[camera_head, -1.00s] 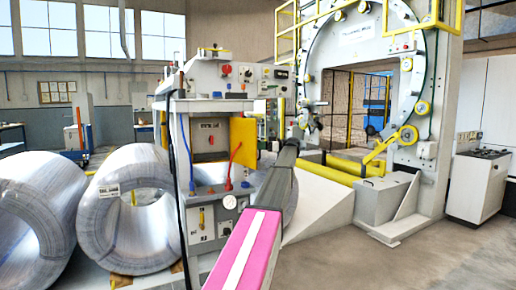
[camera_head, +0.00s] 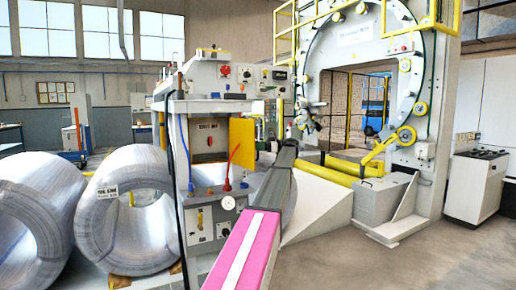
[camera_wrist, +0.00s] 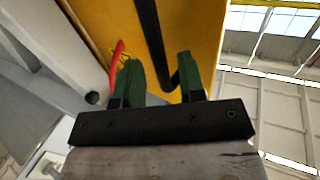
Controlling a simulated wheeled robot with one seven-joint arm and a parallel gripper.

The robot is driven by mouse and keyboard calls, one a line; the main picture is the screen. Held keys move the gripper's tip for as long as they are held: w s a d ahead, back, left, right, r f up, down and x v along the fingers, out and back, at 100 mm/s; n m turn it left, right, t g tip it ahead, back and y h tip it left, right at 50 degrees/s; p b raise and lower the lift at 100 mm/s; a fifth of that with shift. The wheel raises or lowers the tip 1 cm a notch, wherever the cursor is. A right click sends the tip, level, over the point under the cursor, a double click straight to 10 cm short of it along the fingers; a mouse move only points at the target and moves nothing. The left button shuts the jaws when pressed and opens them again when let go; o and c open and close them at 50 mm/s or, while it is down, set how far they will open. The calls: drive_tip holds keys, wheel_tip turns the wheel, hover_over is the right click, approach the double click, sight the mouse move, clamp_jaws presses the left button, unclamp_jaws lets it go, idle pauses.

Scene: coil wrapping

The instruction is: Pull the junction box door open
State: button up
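The yellow junction box door (camera_head: 243,140) stands on the right side of the grey box in the head view. It also fills the upper middle of the wrist view (camera_wrist: 206,30). A black bar (camera_wrist: 150,30), seemingly the door's handle, runs along the yellow panel. My gripper (camera_wrist: 158,62) has two green fingers spread apart, and the bar passes between them in the picture. A gap shows beside the fingers, and I cannot tell whether they touch the bar. In the head view the fingers are not clearly seen near the end of my arm.
A red cable (camera_head: 235,160) and a blue cable (camera_head: 186,140) hang on the box front. Large wire coils (camera_head: 125,215) stand at left. A big wrapping ring machine (camera_head: 425,140) stands at right with yellow rollers (camera_head: 345,170). The floor at lower right is clear.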

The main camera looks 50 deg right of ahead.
drive_tip(key=v, duration=1)
drive_tip(key=shift+s+d, duration=0.1)
drive_tip(key=shift+s, duration=0.05)
